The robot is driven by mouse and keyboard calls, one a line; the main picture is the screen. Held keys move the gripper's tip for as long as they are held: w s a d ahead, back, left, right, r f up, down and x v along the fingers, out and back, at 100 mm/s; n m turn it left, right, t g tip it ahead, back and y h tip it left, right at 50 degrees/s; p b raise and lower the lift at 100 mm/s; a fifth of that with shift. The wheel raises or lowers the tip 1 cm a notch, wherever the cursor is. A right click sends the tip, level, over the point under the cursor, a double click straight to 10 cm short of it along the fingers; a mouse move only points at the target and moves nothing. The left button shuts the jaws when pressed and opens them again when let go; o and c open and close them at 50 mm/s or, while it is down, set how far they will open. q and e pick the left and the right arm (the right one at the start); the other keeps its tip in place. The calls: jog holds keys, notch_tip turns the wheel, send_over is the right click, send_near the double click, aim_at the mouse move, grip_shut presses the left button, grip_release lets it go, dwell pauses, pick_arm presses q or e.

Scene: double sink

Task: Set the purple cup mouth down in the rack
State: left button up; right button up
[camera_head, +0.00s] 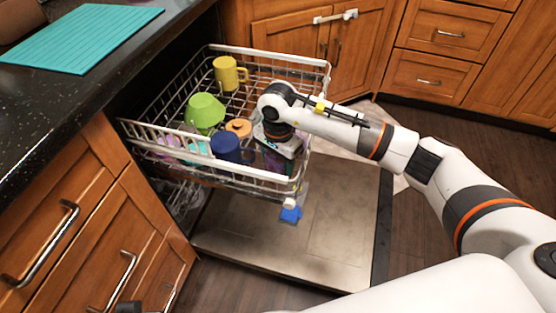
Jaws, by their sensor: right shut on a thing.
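My right gripper (277,160) points down inside the right front part of the pulled-out dish rack (238,170). It is shut on a purple cup (269,160), which shows only as a small purple patch below the gripper. The rest of the cup is hidden by the gripper and the rack wires, so I cannot tell its tilt or whether it touches the rack floor. A small dark part (128,307) at the bottom edge may be my left gripper; its jaws do not show.
The rack also holds a yellow mug (227,73), a green cup (204,110), an orange cup (239,127), a dark blue mug (225,147), and teal and pink pieces at the left. The open dishwasher door (320,225) lies below. A dark counter (60,100) borders the left.

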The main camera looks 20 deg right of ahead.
jog(key=o, duration=1)
jog(key=shift+o, duration=0.2)
jog(key=shift+r, duration=0.1)
notch_tip(320, 180, up, 6)
jog(key=shift+f+p, duration=0.15)
jog(key=shift+p, duration=0.4)
notch_tip(320, 180, up, 6)
jog(key=shift+r+p, duration=0.1)
jog(key=shift+p, duration=0.3)
pick_arm(q)
jog(key=x, duration=0.2)
jog(key=shift+w+d+f, duration=0.1)
jog(key=shift+w+f, duration=0.15)
jog(key=shift+f, duration=0.1)
jog(key=shift+s, duration=0.1)
